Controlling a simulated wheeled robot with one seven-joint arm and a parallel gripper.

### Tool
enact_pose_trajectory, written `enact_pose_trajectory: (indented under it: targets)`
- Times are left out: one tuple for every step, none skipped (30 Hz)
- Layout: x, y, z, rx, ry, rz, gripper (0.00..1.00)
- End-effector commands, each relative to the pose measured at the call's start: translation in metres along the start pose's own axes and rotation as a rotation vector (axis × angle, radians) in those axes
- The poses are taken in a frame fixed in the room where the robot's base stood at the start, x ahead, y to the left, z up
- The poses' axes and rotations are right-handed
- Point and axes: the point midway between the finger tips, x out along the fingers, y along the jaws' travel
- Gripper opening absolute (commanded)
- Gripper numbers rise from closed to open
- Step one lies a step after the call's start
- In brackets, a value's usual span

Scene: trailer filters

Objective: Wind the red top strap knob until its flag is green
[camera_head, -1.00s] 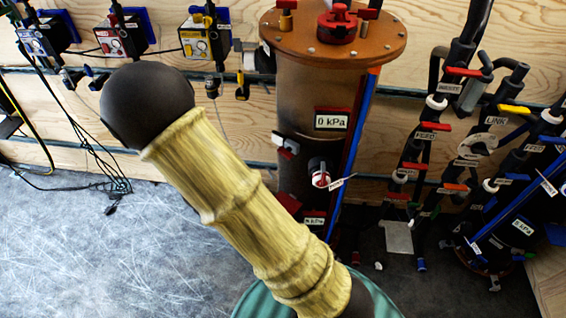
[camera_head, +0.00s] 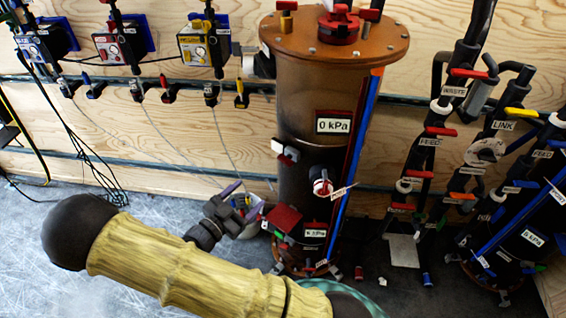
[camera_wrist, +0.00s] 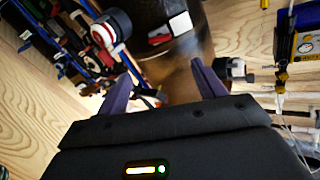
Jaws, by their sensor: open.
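The brown upright tank (camera_head: 300,105) carries several red parts. A red knob (camera_head: 338,25) sits on its lid. A white block with a red part (camera_head: 285,150) is on its left side, and what seems to be the same block shows in the wrist view (camera_wrist: 165,33). A red block (camera_head: 283,218) sits lower down. I cannot tell which is the top strap knob, and no flag is clearly readable. My gripper (camera_head: 246,203) is open, low at the tank's left. In the wrist view its purple fingers (camera_wrist: 164,88) are apart, with nothing held between them.
A white-and-red round valve (camera_head: 322,186) and a blue strip (camera_head: 352,150) are on the tank front. Labelled pipes (camera_head: 430,150) stand at the right. Wall boxes, including a yellow one (camera_head: 203,48), hang at upper left with cables below.

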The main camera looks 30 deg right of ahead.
Motion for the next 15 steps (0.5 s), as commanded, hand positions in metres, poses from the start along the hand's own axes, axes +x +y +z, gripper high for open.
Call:
enact_pose_trajectory:
  targets:
    - [0.006,0.001,-0.001,-0.002,0.002,0.002,0.69]
    - [0.01,0.001,-0.001,-0.002,0.003,0.002,0.69]
    - [0.016,0.001,-0.001,-0.001,0.003,0.003,0.69]
    - [0.021,0.001,-0.001,-0.001,0.003,0.004,0.69]
    - [0.026,0.001,-0.001,-0.002,0.002,0.003,0.69]
    - [0.033,0.001,-0.001,-0.001,0.003,0.003,0.69]
    - [0.038,0.001,-0.001,-0.002,0.003,0.003,0.69]
    - [0.044,0.001,-0.001,-0.001,0.002,0.004,0.69]
    - [0.051,0.001,-0.001,-0.002,0.003,0.003,0.69]
    - [0.056,0.001,-0.001,-0.002,0.003,0.003,0.69]
    - [0.062,0.001,-0.001,-0.002,0.002,0.003,0.69]
    - [0.069,0.001,-0.001,-0.001,0.002,0.004,0.69]
    - [0.074,0.001,-0.001,-0.001,0.002,0.003,0.69]
    - [0.079,0.001,-0.001,-0.001,0.003,0.003,0.69]
    - [0.086,0.001,-0.001,-0.002,0.002,0.004,0.69]
